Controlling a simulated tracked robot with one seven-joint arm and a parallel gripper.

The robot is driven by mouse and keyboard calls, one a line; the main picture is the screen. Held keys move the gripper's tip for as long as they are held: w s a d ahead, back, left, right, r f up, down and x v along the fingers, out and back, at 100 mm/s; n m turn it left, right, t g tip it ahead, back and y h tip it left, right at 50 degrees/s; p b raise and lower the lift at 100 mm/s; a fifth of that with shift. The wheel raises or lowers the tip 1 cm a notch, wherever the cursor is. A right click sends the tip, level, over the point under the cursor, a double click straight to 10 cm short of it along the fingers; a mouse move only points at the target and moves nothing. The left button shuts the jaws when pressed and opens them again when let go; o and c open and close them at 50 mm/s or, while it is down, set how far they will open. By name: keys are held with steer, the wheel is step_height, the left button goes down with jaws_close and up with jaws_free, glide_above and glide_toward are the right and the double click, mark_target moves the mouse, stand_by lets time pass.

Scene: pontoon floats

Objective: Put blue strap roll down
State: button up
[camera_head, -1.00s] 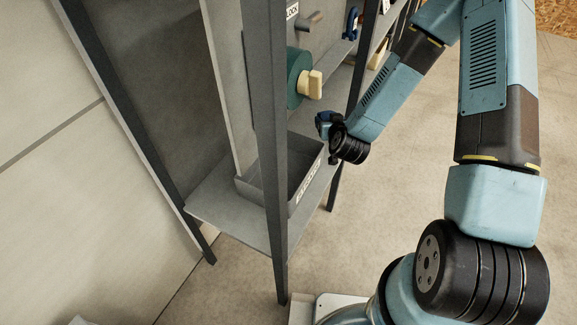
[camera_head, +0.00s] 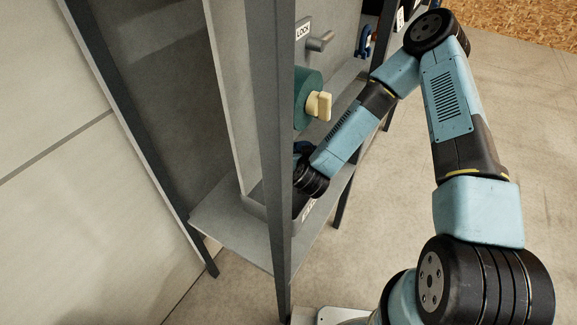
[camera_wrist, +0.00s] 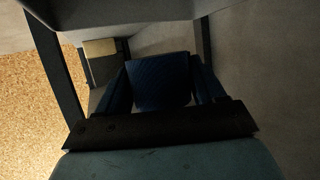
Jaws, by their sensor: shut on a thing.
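The blue strap roll (camera_wrist: 160,84) shows dark blue between the two fingers of my gripper (camera_wrist: 162,78) in the wrist view. My gripper is shut on it. In the head view only a small dark blue part (camera_head: 302,147) shows beyond my wrist, behind the rack's front post, and I cannot tell whether it is roll or finger. My wrist is over the grey open bin (camera_head: 252,206) on the lower shelf. Post and wrist hide most of the bin's inside, so I cannot tell whether the roll touches anything.
The rack's dark front post (camera_head: 272,130) stands close to the left of my wrist. A green round thing with a cream knob (camera_head: 318,106) sticks out above it. A grey peg (camera_head: 320,41) is by a LOCK label. The lower shelf (camera_head: 232,235) is bare in front of the bin.

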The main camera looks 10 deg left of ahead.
steer(key=shift+w+a+f, duration=0.3)
steer(key=shift+a+f, duration=0.55)
steer(key=shift+f, duration=0.65)
steer(key=shift+w+a+f, duration=0.25)
steer(key=shift+a+f, duration=0.6)
steer(key=shift+f, duration=0.7)
steer(key=shift+w+a+f, duration=0.3)
steer(key=shift+a+f, duration=0.55)
steer(key=shift+f, duration=0.65)
steer(key=shift+f, duration=0.6)
steer(key=o, duration=1.1)
steer(key=shift+o, duration=0.2)
steer(key=shift+r, duration=0.1)
